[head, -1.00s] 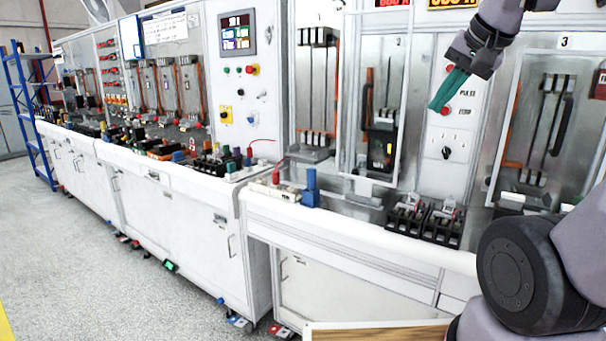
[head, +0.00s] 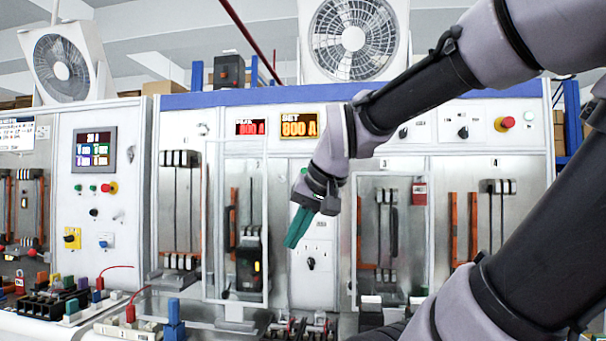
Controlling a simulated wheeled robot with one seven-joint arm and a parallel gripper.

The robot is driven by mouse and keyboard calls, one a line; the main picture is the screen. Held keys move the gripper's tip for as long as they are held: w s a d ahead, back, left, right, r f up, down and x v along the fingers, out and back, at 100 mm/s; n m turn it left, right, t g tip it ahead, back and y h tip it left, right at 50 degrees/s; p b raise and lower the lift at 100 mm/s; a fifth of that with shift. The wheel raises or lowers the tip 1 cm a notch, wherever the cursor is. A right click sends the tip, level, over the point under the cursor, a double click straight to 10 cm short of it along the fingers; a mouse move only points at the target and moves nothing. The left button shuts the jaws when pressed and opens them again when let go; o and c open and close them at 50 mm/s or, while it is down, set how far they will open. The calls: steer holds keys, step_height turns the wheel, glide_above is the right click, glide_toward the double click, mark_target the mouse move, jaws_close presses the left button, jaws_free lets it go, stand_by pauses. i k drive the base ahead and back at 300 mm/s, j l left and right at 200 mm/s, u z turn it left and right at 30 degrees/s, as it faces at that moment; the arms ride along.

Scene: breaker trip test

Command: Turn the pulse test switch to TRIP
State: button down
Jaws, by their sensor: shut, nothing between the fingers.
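A white control panel (head: 308,285) stands between two glazed bays in the head view. A small black rotary knob (head: 311,263) sits on its lower part; it may be the pulse test switch, but its lettering and setting are too small to read. My gripper (head: 294,240) has teal fingers, shut and empty, pointing down and slightly left. It shows in front of the panel, above and left of the knob. I see no contact with the knob. The gripper and wrist hide part of the panel's upper area.
Red and amber displays (head: 300,125) sit above the panel. Two more black knobs (head: 403,132) (head: 463,132) and a red button (head: 507,123) are at the upper right. Black terminal blocks (head: 300,326) lie on the bench below. A black breaker (head: 248,265) stands left.

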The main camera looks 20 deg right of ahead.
mark_target(463, 133)
steer(key=z, duration=1.75)
